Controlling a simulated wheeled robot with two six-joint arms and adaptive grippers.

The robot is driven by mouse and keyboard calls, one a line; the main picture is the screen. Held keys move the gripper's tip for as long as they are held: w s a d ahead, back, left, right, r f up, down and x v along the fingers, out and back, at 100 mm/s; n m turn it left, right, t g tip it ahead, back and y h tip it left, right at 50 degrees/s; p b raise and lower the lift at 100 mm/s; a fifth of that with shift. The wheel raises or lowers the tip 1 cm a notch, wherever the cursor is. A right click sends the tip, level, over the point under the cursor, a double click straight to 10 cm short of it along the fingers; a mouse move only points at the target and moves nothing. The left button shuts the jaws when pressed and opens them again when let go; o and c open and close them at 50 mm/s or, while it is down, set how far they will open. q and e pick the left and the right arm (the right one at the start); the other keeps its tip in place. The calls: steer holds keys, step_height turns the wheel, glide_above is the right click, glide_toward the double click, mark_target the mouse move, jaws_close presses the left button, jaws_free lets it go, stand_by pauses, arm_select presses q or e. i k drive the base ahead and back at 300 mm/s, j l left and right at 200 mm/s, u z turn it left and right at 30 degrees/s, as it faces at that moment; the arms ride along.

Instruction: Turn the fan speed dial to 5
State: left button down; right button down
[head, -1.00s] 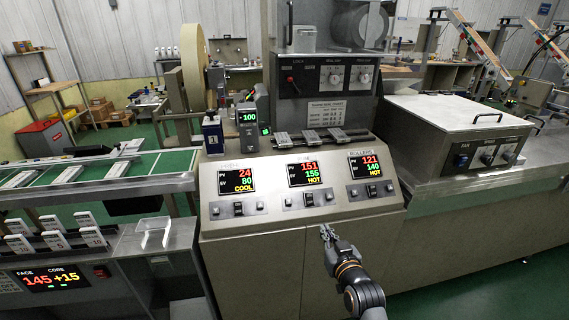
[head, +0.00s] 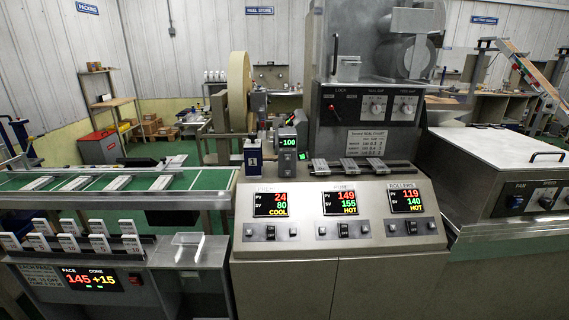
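The fan panel is on the front of the white-topped steel cabinet at the right edge of the head view. It carries a blue switch (head: 515,203) under a label that seems to read FAN. To its right is a round dark dial (head: 547,199) under a label that seems to read SPEED. The dial's pointer and numbers are too small to read. Part of another knob (head: 566,197) shows at the picture's edge. Neither of my grippers is in view.
The control console (head: 340,222) with three lit displays stands in the middle, left of the fan cabinet (head: 490,152). Two more knobs (head: 376,108) sit on the dark upright panel behind it.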

mark_target(546, 204)
steer(key=z, duration=1.65)
steer(key=i+l+u, duration=0.6)
steer(key=i+l, duration=0.3)
